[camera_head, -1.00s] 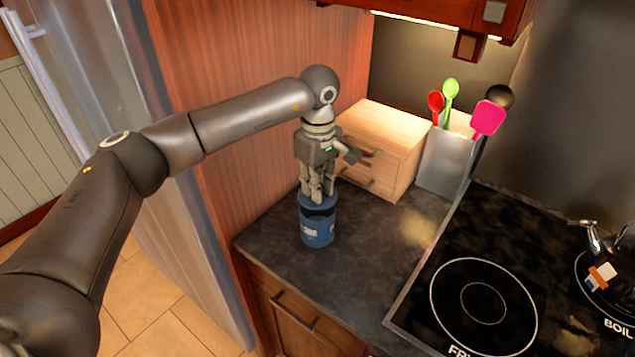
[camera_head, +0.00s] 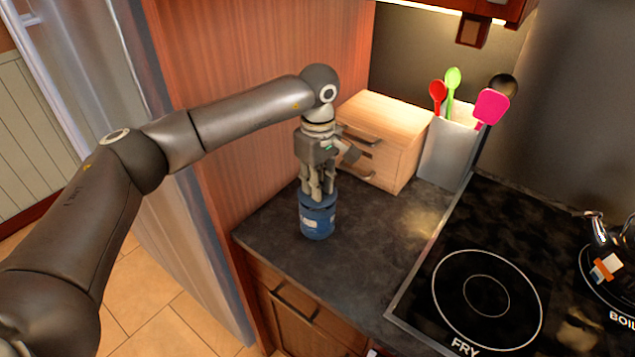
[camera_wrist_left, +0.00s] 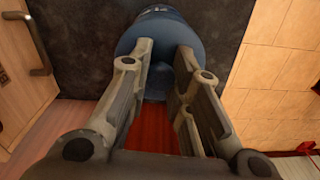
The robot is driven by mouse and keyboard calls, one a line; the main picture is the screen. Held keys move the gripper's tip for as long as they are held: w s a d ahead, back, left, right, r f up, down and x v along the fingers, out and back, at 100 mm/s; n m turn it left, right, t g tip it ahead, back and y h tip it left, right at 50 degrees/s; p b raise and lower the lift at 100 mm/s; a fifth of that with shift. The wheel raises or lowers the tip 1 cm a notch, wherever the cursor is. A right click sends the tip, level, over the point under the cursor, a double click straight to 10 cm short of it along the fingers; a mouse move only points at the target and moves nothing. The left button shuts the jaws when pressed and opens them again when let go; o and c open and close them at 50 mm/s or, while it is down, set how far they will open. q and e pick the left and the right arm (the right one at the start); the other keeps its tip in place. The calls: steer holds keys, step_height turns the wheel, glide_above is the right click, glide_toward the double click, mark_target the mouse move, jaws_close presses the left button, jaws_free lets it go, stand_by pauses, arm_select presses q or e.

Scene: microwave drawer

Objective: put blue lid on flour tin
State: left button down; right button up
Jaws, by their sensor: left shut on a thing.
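The blue flour tin (camera_head: 317,223) stands upright on the dark counter, with a pale label on its side. The blue lid (camera_head: 318,203) is at the tin's top, roughly level, with a thin dark band below it; I cannot tell if it is fully seated. My left gripper (camera_head: 318,190) points down from above and is shut on the lid. In the left wrist view the two fingers (camera_wrist_left: 158,75) reach to the blue lid (camera_wrist_left: 130,38), which hides much of the tin. My right gripper is not in view.
A wooden drawer box (camera_head: 385,135) stands behind the gripper, close to its wrist. A grey utensil holder (camera_head: 448,152) is right of it. The stove (camera_head: 490,230) with a kettle (camera_head: 607,255) fills the right. A wood panel (camera_head: 255,100) rises at left. Counter right of the tin is clear.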

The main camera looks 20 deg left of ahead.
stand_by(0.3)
arm_select(q)
steer(key=shift+f+b, duration=0.1)
steer(key=shift+b, duration=0.25)
stand_by(0.8)
steer(key=shift+f+b, duration=0.4)
steer(key=shift+b, duration=0.15)
stand_by(0.6)
steer(key=c, duration=1.3)
jaws_free()
steer(key=shift+o, duration=0.6)
steer(key=o, duration=0.4)
